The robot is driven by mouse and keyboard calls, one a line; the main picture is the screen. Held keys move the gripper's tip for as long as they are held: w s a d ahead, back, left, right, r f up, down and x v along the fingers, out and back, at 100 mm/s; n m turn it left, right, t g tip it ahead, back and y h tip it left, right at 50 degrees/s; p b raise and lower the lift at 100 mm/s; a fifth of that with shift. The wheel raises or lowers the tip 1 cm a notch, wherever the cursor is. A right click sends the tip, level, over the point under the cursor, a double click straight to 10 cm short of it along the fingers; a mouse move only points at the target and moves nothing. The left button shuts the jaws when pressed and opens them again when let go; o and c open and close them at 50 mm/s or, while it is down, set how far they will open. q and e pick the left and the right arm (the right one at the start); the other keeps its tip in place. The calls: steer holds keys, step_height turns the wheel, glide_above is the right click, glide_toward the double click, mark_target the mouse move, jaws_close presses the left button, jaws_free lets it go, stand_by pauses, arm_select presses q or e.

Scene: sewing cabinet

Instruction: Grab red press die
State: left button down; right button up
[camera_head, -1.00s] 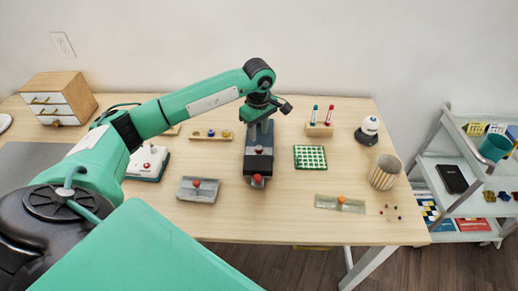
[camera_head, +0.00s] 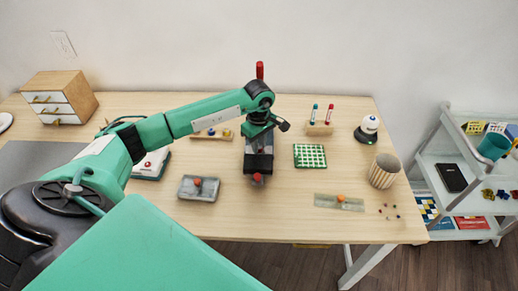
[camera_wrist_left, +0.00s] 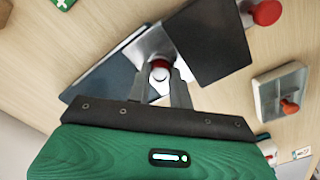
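A dark grey and black press (camera_head: 259,162) stands mid-table, with a red knob (camera_head: 257,178) at its front end. In the left wrist view, a small round red and white piece (camera_wrist_left: 160,68), likely the red press die, sits on the press's pale metal part between two dark plates. My left gripper (camera_wrist_left: 160,82) points down over the press with its fingers apart, one on each side of that piece. I cannot tell whether they touch it. In the head view my left gripper (camera_head: 258,140) hides the piece. My right gripper is out of view.
A grey block with a red knob (camera_head: 198,189) lies left of the press.

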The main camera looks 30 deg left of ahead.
arm_select(q)
steer(key=shift+r, duration=0.15)
steer(key=shift+r+b, duration=0.7)
steer(key=shift+r, duration=13.1)
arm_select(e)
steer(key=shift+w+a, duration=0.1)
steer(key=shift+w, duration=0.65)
